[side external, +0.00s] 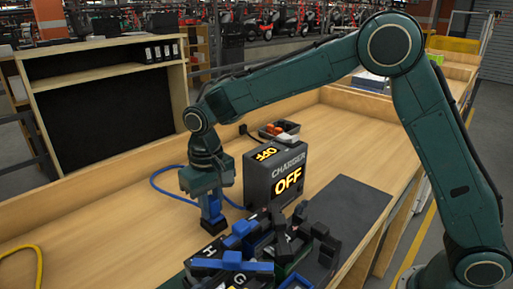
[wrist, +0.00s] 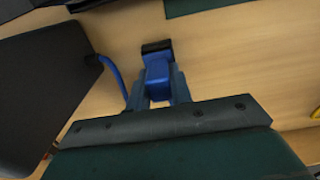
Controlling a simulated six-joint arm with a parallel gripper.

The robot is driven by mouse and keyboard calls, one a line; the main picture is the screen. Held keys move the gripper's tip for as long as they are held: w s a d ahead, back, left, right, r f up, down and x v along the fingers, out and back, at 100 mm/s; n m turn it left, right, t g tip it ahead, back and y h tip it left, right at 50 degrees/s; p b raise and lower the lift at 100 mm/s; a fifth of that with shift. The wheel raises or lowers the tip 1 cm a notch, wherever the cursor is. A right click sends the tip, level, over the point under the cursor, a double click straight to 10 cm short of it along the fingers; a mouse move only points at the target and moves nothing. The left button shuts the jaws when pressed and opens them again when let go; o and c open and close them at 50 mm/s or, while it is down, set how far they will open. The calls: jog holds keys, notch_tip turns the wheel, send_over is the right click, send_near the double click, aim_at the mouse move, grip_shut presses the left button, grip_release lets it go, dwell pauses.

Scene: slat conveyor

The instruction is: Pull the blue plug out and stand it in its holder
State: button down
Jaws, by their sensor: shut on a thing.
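The blue plug (side external: 211,207) is between the fingers of my gripper (side external: 210,196), which is shut on it. In the side view it hangs below the gripper with its dark end downward, apart from the charger. The wrist view shows the plug (wrist: 158,78) between both fingertips (wrist: 158,86), its black end beyond them. A blue cable (side external: 158,183) loops behind the gripper. The dark grey charger (side external: 284,180) stands to the right and shows OFF. I cannot tell which part is the plug's holder, or whether the plug touches anything below.
Blue and black clamp-like parts (side external: 236,262) and black blocks lettered H and G crowd the front. A dark mat (side external: 350,215) lies to the right. A small tray (side external: 279,130) stands behind the charger. A yellow cable (side external: 38,256) lies front left. The left bench is mostly clear.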

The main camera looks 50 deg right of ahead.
jog(key=c, duration=1.2)
grip_release()
jog(key=shift+o, duration=0.2)
notch_tip(320, 180, up, 14)
jog(key=shift+f, duration=0.15)
